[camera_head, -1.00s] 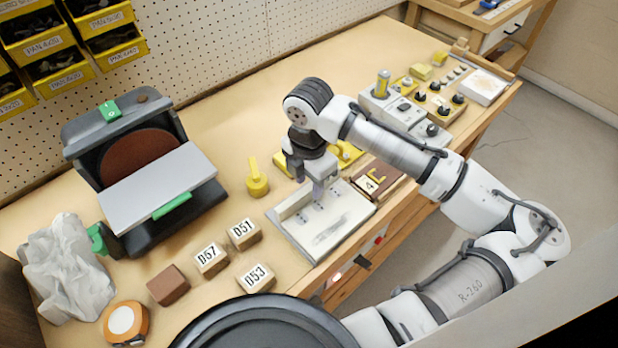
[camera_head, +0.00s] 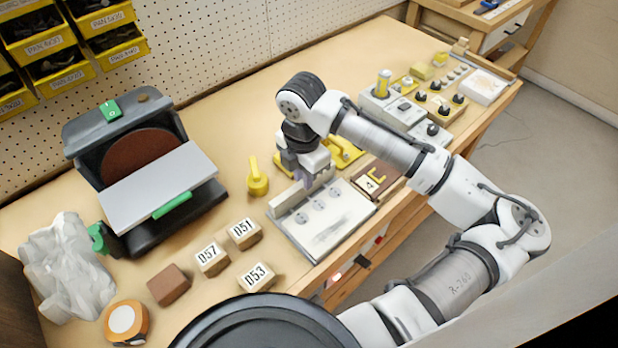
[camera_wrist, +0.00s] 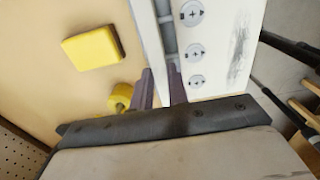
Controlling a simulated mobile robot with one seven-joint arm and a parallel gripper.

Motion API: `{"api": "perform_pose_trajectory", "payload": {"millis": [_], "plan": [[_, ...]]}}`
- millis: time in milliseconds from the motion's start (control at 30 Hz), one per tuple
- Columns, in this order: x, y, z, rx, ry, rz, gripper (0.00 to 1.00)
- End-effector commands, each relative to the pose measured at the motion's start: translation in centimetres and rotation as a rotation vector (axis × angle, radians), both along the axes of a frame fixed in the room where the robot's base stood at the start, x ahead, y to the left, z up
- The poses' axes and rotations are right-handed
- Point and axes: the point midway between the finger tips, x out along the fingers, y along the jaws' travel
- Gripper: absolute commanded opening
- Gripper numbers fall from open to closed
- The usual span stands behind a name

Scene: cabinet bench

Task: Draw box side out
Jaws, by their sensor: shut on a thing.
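The box side is a narrow white strip (camera_head: 288,202) along the back left edge of a white panel (camera_head: 328,235). My gripper (camera_head: 307,182) is shut on the strip near its far end. In the wrist view, the dark fingers (camera_wrist: 161,80) straddle the strip (camera_wrist: 146,28). A narrow gap with grey pins across it shows between the strip and the panel (camera_wrist: 220,60). Several round cross-slotted fittings (camera_wrist: 195,52) sit along the panel's edge. Whether the pins still sit in the panel cannot be told.
A yellow knobbed piece (camera_head: 257,180) stands left of the strip, and a yellow block (camera_wrist: 92,48) lies beside it in the wrist view. Labelled wooden blocks (camera_head: 244,234) and a sander (camera_head: 140,170) are at left.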

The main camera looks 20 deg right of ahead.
Motion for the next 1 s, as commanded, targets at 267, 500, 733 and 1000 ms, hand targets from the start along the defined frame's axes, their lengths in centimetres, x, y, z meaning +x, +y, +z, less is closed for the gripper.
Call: {"api": "perform_pose_trajectory", "payload": {"millis": [267, 500, 733, 1000], "plan": [[0.9, 0.3, 0.2, 0.001, -0.010, -0.002, 0.00], [0.8, 0.2, 0.2, 0.000, -0.008, -0.001, 0.38], [0.7, 0.2, 0.1, -0.001, -0.004, -0.001, 0.38], [0.8, 0.2, 2.7, -0.001, -0.006, 0.000, 0.38]]}}
